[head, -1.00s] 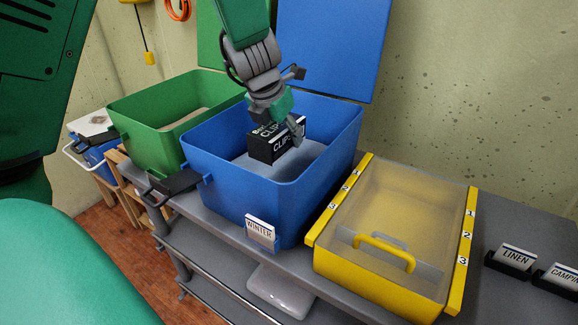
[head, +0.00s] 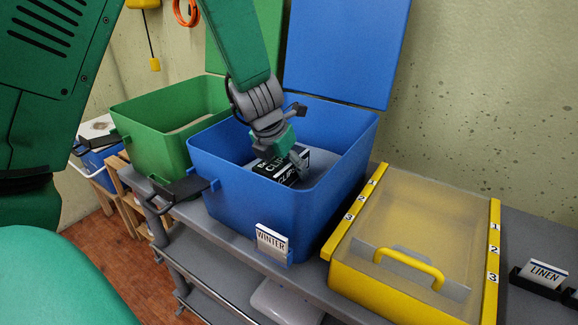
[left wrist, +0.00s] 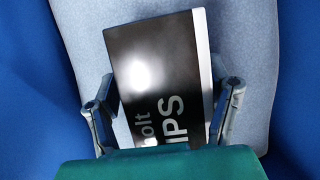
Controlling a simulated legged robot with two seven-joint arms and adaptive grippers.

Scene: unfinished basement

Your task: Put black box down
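The black box (head: 272,168) with white lettering is inside the blue bin (head: 237,198), low and tilted in the head view. In the left wrist view the black box (left wrist: 165,80) shows its dark glossy face and a white edge. My left gripper (head: 284,162) reaches down into the bin over the box. Its fingers (left wrist: 165,115) stand on both sides of the box, and a gap shows at the right finger, so it looks open. Whether the box rests fully on the bin floor is hidden. My right gripper is not in view.
The blue lid (head: 345,50) stands raised behind the bin. A green bin (head: 150,145) is to the left. A yellow case with a clear lid (head: 420,225) is to the right. A WINTER label (head: 271,242) is on the blue bin's front. A LINEN label (head: 543,274) stands at the far right.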

